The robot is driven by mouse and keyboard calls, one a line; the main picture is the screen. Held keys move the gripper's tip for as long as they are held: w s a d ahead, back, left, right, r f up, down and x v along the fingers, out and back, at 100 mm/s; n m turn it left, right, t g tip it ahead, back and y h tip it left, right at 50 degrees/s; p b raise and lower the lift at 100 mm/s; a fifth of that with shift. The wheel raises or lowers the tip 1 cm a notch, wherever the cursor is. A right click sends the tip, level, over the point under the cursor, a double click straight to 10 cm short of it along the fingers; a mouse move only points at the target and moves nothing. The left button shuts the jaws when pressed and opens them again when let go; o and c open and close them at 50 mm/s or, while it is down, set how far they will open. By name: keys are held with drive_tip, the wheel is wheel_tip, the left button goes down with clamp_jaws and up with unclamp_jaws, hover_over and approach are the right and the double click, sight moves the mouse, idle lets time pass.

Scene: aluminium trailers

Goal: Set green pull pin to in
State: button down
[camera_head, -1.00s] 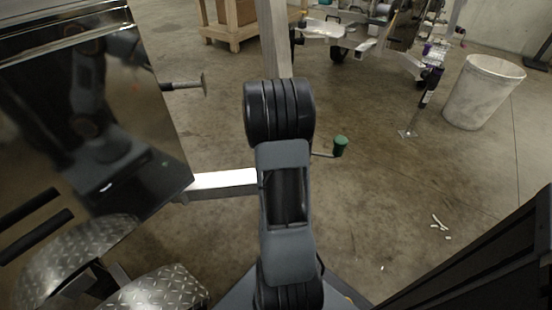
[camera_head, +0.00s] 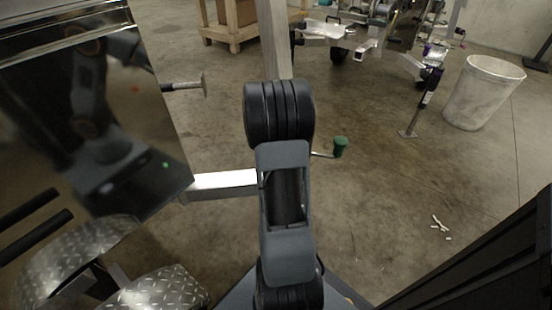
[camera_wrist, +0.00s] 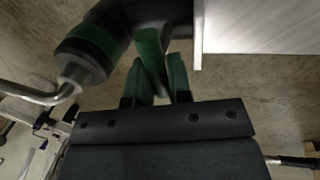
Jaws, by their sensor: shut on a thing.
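In the wrist view my gripper (camera_wrist: 162,78) reaches up between a dark jack body and a pale metal beam. Its two fingers are close together, shut on a green piece (camera_wrist: 148,46) that I take for the green pull pin. The fingers look dark green too, so where the pin ends and the fingers begin is hard to tell. How far in the pin sits cannot be seen. In the head view my own arm hides the gripper and the pin.
A black cylinder with a green band (camera_wrist: 88,42) and a bent metal crank (camera_wrist: 35,94) lie left of my fingers. The pale beam (camera_wrist: 258,26) is close on the right. In the head view a green crank knob (camera_head: 340,147) sticks out right of my arm; a white bin (camera_head: 484,93) stands farther off.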

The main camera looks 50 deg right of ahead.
wheel_tip(320, 180, down, 4)
drive_tip(key=shift+r+b, duration=0.2)
drive_tip(key=shift+b, duration=0.4)
drive_tip(key=c, duration=1.1)
unclamp_jaws()
drive_tip(key=shift+r, duration=0.15)
drive_tip(key=r+p, duration=0.2)
drive_tip(key=r, duration=0.2)
drive_tip(key=w+a+r+p, duration=0.1)
drive_tip(key=r, duration=0.4)
drive_tip(key=a+r+p, duration=0.1)
drive_tip(key=r+p, duration=0.1)
drive_tip(key=r, duration=0.2)
drive_tip(key=shift+w+r+p, duration=0.15)
drive_tip(key=shift+w+p, duration=0.2)
